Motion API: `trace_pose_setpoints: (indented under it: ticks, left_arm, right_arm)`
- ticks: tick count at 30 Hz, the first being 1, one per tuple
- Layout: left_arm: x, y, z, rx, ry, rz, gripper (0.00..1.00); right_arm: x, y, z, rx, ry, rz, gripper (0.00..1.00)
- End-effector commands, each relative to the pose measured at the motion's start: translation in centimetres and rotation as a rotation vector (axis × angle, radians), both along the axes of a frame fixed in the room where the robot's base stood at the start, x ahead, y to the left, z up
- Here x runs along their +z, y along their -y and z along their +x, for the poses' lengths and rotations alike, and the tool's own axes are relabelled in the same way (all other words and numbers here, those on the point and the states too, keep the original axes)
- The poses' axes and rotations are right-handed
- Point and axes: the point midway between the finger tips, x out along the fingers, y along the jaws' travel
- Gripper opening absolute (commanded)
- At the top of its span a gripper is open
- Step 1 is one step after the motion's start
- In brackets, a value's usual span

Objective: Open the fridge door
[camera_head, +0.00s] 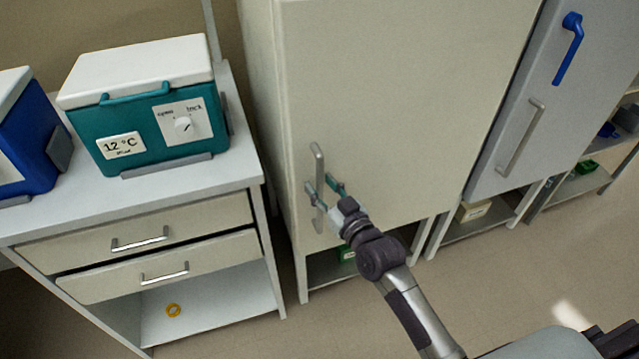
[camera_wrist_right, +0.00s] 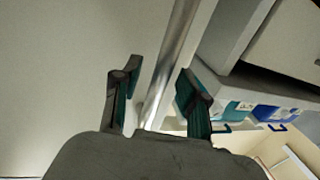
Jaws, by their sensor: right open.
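The fridge door (camera_head: 400,95) is a large cream panel in the middle of the head view, and it looks closed. Its upright metal bar handle (camera_head: 318,165) is near the door's left edge. The handle also runs between my fingers in the right wrist view (camera_wrist_right: 172,62). My right gripper (camera_head: 322,187) is open, with one finger on each side of the handle's lower part. In the right wrist view my right gripper (camera_wrist_right: 155,88) shows a gap between its fingers and the bar. My left gripper is in neither view.
A counter (camera_head: 232,172) with two drawers stands left of the fridge. It carries a teal cool box (camera_head: 150,105) and a blue box (camera_head: 28,140). The floor in front (camera_head: 470,290) is clear.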

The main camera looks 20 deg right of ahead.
Motion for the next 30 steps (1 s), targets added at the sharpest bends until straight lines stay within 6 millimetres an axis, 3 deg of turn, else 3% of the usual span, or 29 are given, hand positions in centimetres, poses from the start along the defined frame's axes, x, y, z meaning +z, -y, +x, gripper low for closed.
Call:
trace_pose_setpoints:
  ticks: [5,13,21,30]
  left_arm:
    - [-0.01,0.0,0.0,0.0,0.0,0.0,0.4]
    - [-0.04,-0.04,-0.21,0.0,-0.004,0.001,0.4]
    - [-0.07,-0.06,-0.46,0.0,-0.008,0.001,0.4]
    - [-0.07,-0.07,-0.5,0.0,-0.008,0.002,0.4]
  right_arm:
    - [0.0,-0.32,1.14,0.001,0.0,0.0,0.43]
    - [-0.01,-0.33,1.24,0.001,-0.001,0.0,0.43]
    - [-0.01,-0.3,1.21,0.0,-0.001,0.0,0.0]
    - [-0.01,-0.29,1.21,0.0,0.0,0.0,0.0]
